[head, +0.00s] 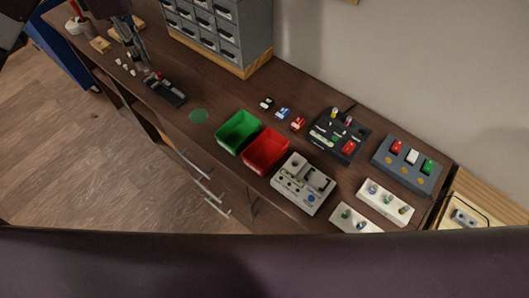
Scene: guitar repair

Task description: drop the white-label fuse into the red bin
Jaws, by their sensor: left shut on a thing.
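My left gripper (146,69) points down at the bench's far left part, just behind a small dark tray (172,93). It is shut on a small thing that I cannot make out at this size. I cannot tell a white label there. A small red piece (158,76) shows at the tray's back end, close to the fingertips. The red bin (266,150) stands open at the middle of the bench, well to the right of the gripper, and looks empty. My right gripper is not in view.
A green bin (239,132) touches the red bin's left side. A grey drawer cabinet (225,30) stands behind. Small black, blue and red parts (283,113) lie behind the bins. Several devices, including a grey tester (302,184), fill the right.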

